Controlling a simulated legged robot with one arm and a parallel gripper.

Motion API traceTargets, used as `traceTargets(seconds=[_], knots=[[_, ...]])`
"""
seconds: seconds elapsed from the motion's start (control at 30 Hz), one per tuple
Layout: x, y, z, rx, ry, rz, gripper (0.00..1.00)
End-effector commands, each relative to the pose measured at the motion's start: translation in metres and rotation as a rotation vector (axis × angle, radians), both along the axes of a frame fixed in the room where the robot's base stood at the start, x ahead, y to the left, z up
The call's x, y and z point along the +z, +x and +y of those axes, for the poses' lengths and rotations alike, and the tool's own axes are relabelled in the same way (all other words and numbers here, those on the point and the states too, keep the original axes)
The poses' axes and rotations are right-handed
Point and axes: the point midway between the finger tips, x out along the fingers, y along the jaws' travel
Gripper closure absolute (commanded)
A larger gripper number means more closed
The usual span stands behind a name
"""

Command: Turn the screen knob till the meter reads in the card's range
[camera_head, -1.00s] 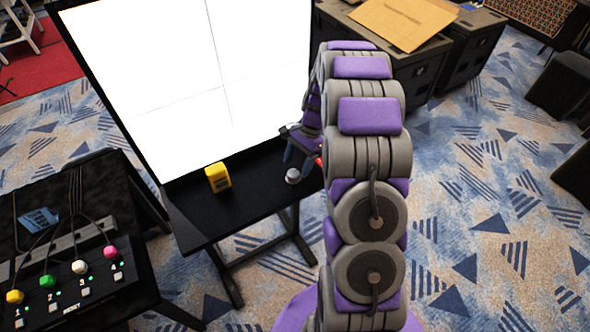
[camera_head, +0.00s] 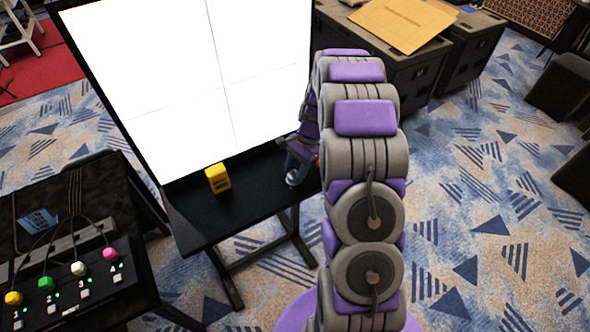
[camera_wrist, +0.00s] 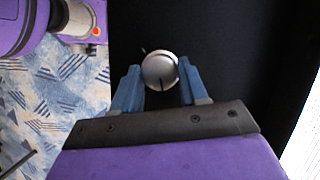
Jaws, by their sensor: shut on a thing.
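The knob (camera_wrist: 160,71) is a round silver dial with a dark pointer line, on the black table (camera_head: 219,213) below the screen. In the wrist view my gripper (camera_wrist: 159,80) has its two blue fingers on either side of the knob, shut on it. In the head view the knob (camera_head: 293,178) shows at the table's right side, partly behind my gripper. The screen (camera_head: 215,75) is bright white with thin dividing lines, and no meter reading can be made out. A yellow block (camera_head: 217,178) stands on the table; I cannot tell if it bears the card.
At the left stands a black control box (camera_head: 75,290) with yellow, green, white and pink knobs and cables. A blue card (camera_head: 38,221) lies behind it. Dark cases with a tan envelope (camera_head: 403,22) stand at the back right.

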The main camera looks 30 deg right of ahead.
Motion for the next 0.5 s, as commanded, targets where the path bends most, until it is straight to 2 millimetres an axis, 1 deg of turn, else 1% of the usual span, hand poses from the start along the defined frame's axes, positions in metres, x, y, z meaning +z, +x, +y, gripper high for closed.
traceTargets(seconds=[0.03, 0.13, 0.27, 0.4, 0.5], knots=[[0.0002, 0.0006, 0.0001, 0.000, 0.000, -0.001, 0.77], [0.0003, 0.0007, 0.0001, -0.001, 0.000, -0.002, 0.87], [0.0012, 0.0010, 0.0005, 0.015, 0.000, -0.001, 0.87], [0.0016, 0.0010, 0.0008, 0.079, 0.002, 0.001, 0.87], [0.0000, 0.0009, 0.0007, 0.093, 0.002, 0.001, 0.87]])
